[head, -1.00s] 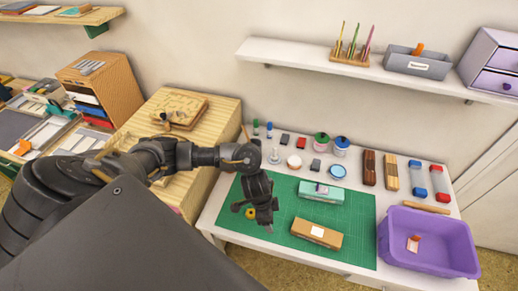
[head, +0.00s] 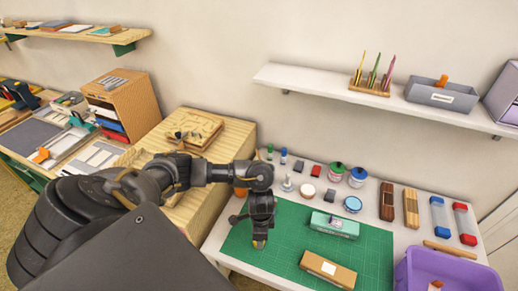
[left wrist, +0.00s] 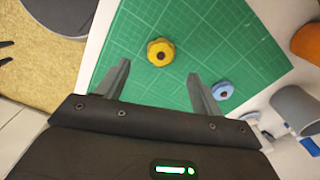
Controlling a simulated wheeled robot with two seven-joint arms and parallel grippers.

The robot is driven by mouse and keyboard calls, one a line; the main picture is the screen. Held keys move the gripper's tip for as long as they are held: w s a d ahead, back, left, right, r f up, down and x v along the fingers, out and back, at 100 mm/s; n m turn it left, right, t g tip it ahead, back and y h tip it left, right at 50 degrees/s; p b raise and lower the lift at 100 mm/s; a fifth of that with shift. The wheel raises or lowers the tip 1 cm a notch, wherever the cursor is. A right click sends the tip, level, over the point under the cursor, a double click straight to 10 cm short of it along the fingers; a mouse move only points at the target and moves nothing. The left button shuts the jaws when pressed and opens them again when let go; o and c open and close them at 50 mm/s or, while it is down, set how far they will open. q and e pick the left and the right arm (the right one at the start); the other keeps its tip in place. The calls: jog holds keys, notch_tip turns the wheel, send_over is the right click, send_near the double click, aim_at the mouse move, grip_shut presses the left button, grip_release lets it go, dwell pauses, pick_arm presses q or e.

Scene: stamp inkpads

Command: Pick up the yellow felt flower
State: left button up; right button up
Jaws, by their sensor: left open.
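The yellow felt flower (left wrist: 160,51) lies on the green cutting mat (left wrist: 228,30), near its edge, in the left wrist view. It has a dark centre. In the head view the flower (head: 259,244) shows just below my left gripper (head: 250,229), which partly covers it. In the left wrist view my left gripper (left wrist: 158,71) is open and empty. The flower appears in line with the gap between its fingers, a little beyond the tips. My right gripper is not in view.
A blue flower (left wrist: 223,90) lies right of the right finger in the left wrist view. A teal box (head: 334,226) and a brown box (head: 328,270) sit on the mat. A purple bin (head: 440,268) stands at the right. Stamps and inkpads line the back.

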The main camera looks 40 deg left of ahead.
pick_arm(q)
jog(key=f, duration=0.5)
jog(key=shift+s+a+f, duration=0.1)
jog(key=shift+s+a, duration=0.05)
jog(key=shift+a, duration=0.05)
jog(key=c, duration=1.1)
